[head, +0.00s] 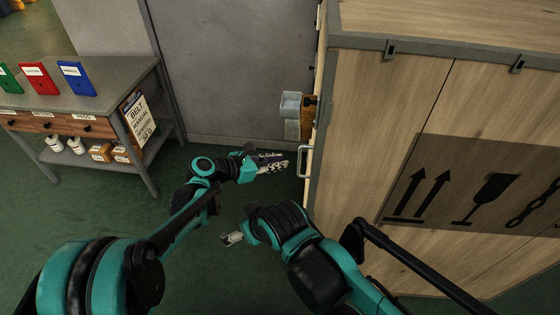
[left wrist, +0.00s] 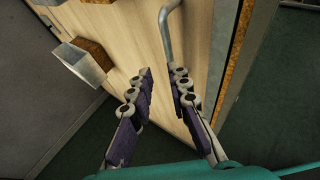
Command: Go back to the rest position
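My left gripper (head: 278,164) is beside the wooden crate, a little left of the metal bar handle (head: 301,162) on its narrow side. In the left wrist view the two fingers of the left gripper (left wrist: 162,72) stand apart with nothing between them. My right gripper (head: 232,238) shows only in part below the left one, over the green floor. My right arm hides the rest of it, so its opening is unclear.
The large wooden crate (head: 385,110) fills the right side. A metal box on a wooden block (head: 291,104) juts from its side, also in the left wrist view (left wrist: 82,62). A workbench (head: 110,76) with coloured binders stands at left. Green floor (head: 90,225) is clear at lower left.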

